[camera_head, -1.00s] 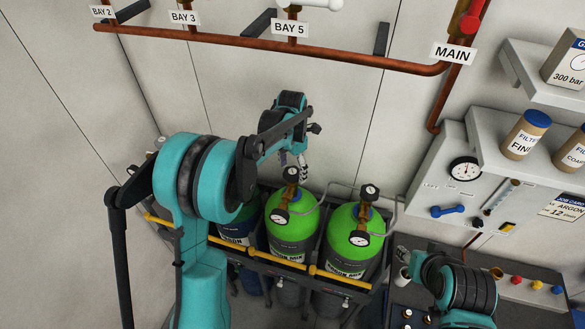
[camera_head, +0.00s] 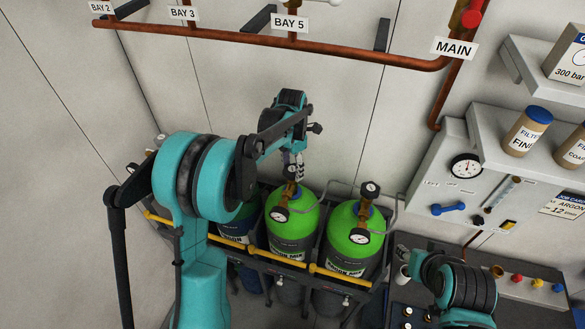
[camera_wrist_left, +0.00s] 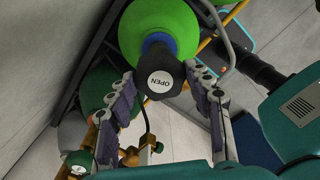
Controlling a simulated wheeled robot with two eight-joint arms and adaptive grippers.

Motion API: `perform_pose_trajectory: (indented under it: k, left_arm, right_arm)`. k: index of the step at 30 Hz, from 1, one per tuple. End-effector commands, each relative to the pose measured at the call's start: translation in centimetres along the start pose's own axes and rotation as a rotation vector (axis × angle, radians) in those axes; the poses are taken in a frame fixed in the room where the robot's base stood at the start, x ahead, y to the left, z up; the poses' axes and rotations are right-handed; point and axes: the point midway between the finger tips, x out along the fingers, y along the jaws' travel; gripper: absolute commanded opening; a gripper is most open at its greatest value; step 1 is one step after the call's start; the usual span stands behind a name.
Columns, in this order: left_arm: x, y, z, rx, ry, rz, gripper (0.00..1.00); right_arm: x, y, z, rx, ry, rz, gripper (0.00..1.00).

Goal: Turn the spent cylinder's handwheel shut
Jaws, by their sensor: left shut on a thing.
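The middle green cylinder (camera_head: 289,219) stands in the rack in the head view, with a brass valve and a round gauge on top. Its dark handwheel (camera_wrist_left: 160,80) shows in the left wrist view with its cap marked OPEN. My left gripper (camera_head: 296,168) is over this cylinder's valve. In the left wrist view my left gripper (camera_wrist_left: 164,97) has one finger on each side of the handwheel and is shut on it. The handwheel is mostly hidden by the fingers in the head view. My right arm shows at the lower right, with its gripper state unclear.
A yellow rail (camera_head: 284,261) crosses the rack's front. A copper pipe (camera_head: 250,39) runs along the wall above.

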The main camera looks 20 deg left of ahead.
Motion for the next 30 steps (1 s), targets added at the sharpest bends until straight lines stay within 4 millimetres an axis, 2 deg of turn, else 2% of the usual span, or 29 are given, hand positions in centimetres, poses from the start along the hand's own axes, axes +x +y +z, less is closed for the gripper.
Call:
perform_pose_trajectory:
  k: [12, 30]
  left_arm:
    - [0.3, 0.0, 0.0, 0.347, 0.006, 0.0, 0.22]
    - [0.2, -0.1, 0.0, 0.916, 0.014, 0.0, 0.22]
  right_arm:
    - [2.6, 0.0, 1.8, 0.0, 0.0, 0.0, 0.4]
    - [5.1, 0.0, 3.6, 0.0, 0.0, 0.0, 0.4]
